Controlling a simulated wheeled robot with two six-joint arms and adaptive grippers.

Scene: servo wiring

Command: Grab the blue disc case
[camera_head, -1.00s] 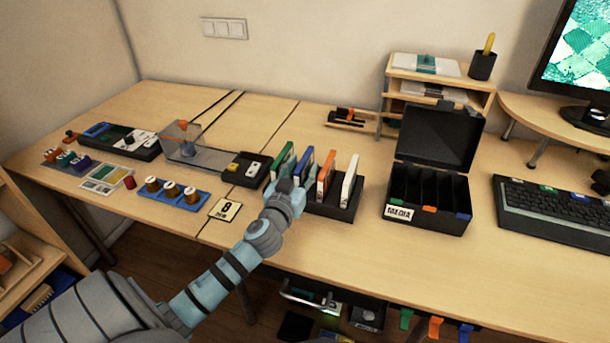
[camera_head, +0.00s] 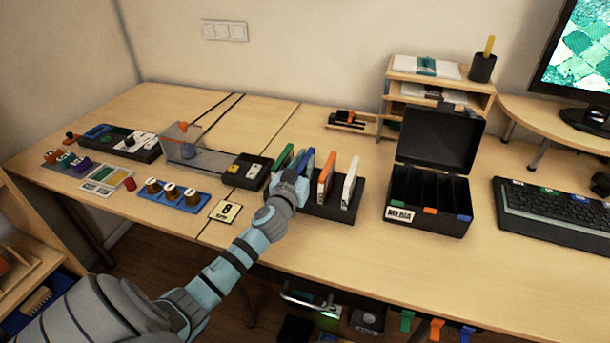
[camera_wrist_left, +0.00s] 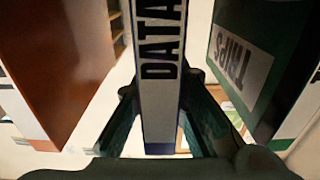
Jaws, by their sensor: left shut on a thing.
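The blue disc case (camera_head: 308,158) stands upright in the dark rack (camera_head: 346,212), between the green case (camera_head: 284,157) and the orange case (camera_head: 326,178). In the left wrist view its spine (camera_wrist_left: 160,90), marked DATA, shows between my fingers with a dark blue edge at its lower end. My left gripper (camera_head: 298,176) is at the front of the case and shut on it; its fingers show either side of the spine in the wrist view (camera_wrist_left: 165,118). My gripper hides the case's lower front in the head view. My right gripper is not in view.
A white case (camera_head: 349,183) stands at the rack's right end. The open black media box (camera_head: 428,218) is to the right, with a keyboard (camera_head: 560,212) beyond. A number 8 card (camera_head: 226,210) and a blue spool tray (camera_head: 178,196) lie left. The table front between rack and box is clear.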

